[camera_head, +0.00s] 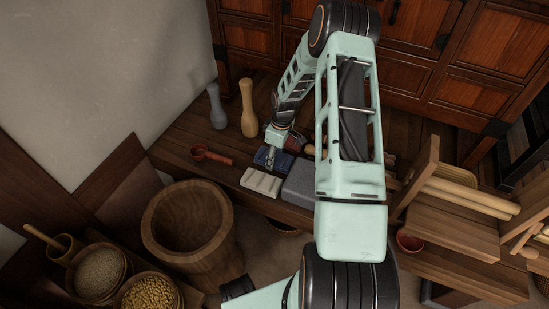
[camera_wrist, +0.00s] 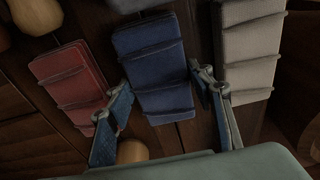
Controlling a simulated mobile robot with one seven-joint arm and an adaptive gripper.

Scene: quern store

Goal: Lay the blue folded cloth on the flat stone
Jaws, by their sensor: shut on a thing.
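The blue folded cloth (camera_wrist: 155,62) lies in the middle of the wrist view, between the two fingers of my gripper (camera_wrist: 166,88). My gripper is shut on it across its width. In the head view the blue cloth (camera_head: 265,160) shows under my gripper (camera_head: 271,157), at the low wooden bench. I cannot tell whether it is clear of the surface. A grey flat stone (camera_head: 298,188) stands on the bench right of and nearer than the cloth, partly hidden by my arm.
A cream folded cloth (camera_head: 261,182) lies just in front of the blue one, left of the stone. A red folded cloth (camera_wrist: 72,80) lies on the other side. A wooden tub (camera_head: 160,225) is in front.

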